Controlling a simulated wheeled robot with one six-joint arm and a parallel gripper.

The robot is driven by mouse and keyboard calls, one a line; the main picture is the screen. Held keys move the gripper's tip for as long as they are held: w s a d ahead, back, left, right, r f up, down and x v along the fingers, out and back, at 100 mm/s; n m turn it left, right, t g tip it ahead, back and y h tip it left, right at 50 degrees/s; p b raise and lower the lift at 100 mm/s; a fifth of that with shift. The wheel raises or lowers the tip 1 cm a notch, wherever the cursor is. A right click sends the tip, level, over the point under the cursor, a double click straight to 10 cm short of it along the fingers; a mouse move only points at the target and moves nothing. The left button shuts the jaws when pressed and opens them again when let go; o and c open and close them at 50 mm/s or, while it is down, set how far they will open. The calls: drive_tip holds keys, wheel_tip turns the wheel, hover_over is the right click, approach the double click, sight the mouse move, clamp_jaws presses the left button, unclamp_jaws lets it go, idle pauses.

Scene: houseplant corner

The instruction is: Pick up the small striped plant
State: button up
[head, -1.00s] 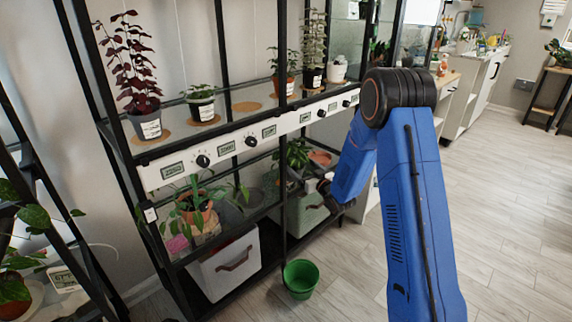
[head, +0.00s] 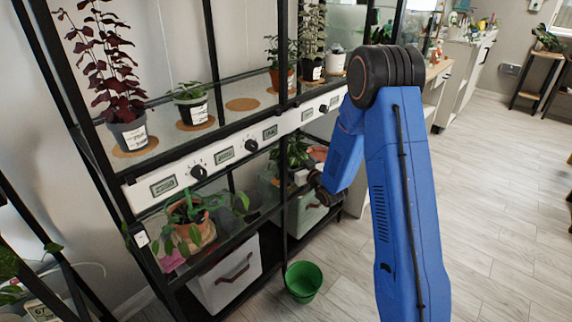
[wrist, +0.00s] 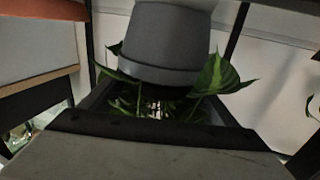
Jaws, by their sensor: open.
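A grey pot (wrist: 165,40) fills the upper middle of the wrist view, wide rim downward in the picture. Pointed green leaves with paler streaks (wrist: 218,80) show below the rim; this may be the small striped plant. In the head view, a leafy green plant (head: 293,150) stands on the lower shelf, close to my gripper (head: 304,178). I cannot tell for sure that it is the same plant. My gripper is open at the shelf's front, partly hidden by my arm. Its fingertips are not clear, and I see nothing held.
The black shelf rack carries a white control panel (head: 160,187) above the lower shelf. A trailing plant in a terracotta pot (head: 192,209) stands left of my gripper. A green bucket (head: 303,281) is on the floor in front. The floor to the right is open.

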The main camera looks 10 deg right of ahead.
drive_tip(key=c, duration=1.3)
drive_tip(key=shift+o, duration=0.2)
